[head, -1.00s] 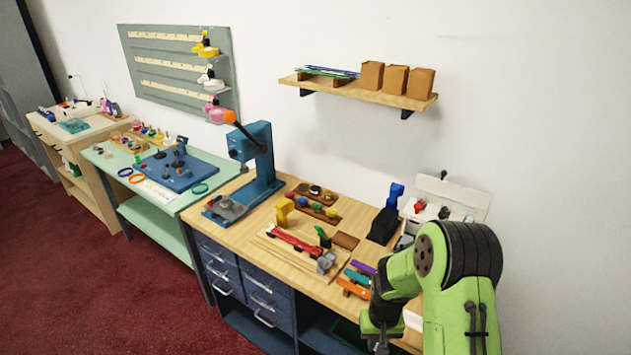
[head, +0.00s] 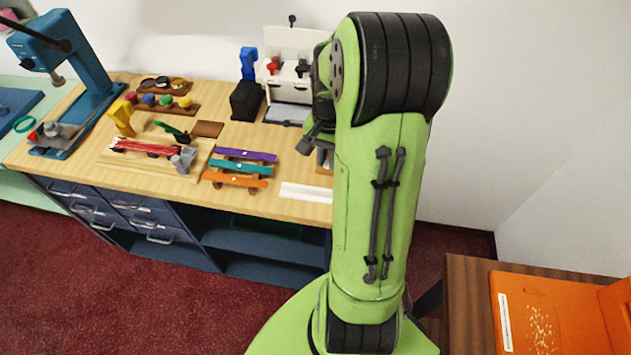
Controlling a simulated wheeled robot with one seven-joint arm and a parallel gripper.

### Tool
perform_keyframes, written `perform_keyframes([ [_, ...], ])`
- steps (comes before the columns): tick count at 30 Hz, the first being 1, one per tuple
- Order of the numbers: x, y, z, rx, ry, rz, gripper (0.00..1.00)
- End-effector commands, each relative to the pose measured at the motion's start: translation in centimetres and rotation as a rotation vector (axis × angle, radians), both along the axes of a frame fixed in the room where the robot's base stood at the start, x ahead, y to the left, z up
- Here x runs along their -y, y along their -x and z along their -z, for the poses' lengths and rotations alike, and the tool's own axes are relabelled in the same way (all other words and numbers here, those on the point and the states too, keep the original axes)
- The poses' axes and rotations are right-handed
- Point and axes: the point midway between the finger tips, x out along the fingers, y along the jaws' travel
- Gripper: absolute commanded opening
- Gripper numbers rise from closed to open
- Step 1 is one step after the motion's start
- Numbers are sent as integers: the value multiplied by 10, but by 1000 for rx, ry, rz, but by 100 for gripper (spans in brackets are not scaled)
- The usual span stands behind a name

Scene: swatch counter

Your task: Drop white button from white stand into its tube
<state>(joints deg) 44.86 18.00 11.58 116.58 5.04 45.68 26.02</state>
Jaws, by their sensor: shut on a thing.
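My gripper (head: 323,154) shows only in part at the right end of the wooden bench, left of my green arm. My arm hides much of it. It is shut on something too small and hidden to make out. I cannot pick out the white button, the white stand or the tube with certainty. A flat white strip (head: 305,192) lies near the bench's front edge, below my gripper.
Purple (head: 245,155), teal (head: 240,167) and orange (head: 234,181) bars sit left of my gripper. A white open case (head: 290,66) and a black-and-blue device (head: 247,92) stand behind. An orange box (head: 548,315) is on a brown table at right.

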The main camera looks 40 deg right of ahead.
Motion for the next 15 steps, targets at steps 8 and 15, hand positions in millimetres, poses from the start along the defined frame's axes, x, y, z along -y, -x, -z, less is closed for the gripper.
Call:
perform_keyframes([
  [8, -1, 1, 58, -4, -4, 1, 0],
  [15, -1, 1, 94, -3, -2, 0, 0],
])
